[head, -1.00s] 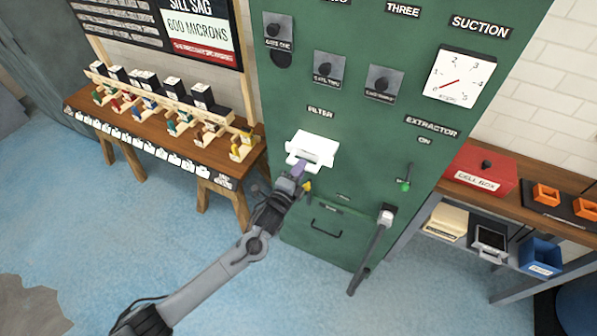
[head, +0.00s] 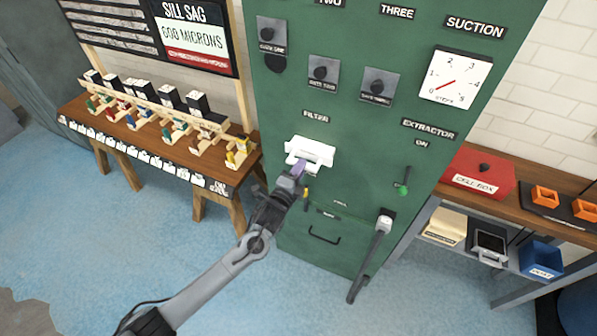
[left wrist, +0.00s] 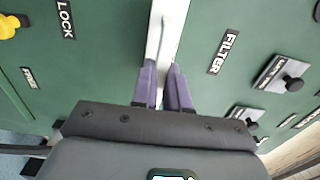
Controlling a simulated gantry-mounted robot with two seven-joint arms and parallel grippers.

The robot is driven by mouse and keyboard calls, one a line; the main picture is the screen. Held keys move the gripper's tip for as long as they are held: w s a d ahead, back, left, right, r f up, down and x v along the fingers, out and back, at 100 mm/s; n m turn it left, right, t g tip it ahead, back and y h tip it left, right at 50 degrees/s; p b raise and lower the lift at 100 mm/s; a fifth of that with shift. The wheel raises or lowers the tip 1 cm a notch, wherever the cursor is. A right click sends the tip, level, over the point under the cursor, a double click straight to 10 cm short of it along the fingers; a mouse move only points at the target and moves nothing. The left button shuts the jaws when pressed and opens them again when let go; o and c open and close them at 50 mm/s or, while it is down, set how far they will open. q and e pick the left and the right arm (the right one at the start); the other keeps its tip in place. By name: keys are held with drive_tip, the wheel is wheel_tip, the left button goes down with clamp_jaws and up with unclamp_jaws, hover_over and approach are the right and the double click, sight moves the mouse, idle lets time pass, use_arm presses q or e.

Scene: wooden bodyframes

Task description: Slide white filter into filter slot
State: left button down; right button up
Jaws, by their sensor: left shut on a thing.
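The white filter (head: 309,150) is at the green cabinet's front, just below the FILTER label (head: 316,117). My left gripper (head: 296,171) is shut on the filter's near edge. In the left wrist view, the purple fingers of my left gripper (left wrist: 164,90) pinch a narrow white strip of the filter (left wrist: 168,28) against the green panel. The filter slot is hidden behind the filter, and I cannot tell how deep the filter sits in it. My right gripper is not in view.
The green cabinet (head: 345,190) has several knobs above, a suction dial (head: 456,77) and a green extractor lever (head: 403,182). A grey lever (head: 371,258) sticks out at the lower right. A yellow part (left wrist: 9,26) shows by the LOCK label.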

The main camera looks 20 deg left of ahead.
use_arm(q)
drive_tip(key=shift+w+d+b, duration=0.15)
drive_tip(key=shift+w+b, duration=0.5)
drive_tip(key=shift+w, duration=0.3)
drive_tip(key=shift+w+d+b, duration=0.1)
drive_tip(key=shift+w+b, duration=0.95)
drive_tip(key=shift+w, duration=0.15)
drive_tip(key=c, duration=1.1)
unclamp_jaws()
drive_tip(key=shift+o, duration=0.2)
drive_tip(key=shift+s, duration=0.6)
drive_tip(key=s+a, duration=0.1)
drive_tip(key=s, duration=0.8)
drive_tip(key=shift+s+a+p, duration=0.15)
drive_tip(key=shift+s+p, duration=0.1)
drive_tip(key=shift+p, duration=0.1)
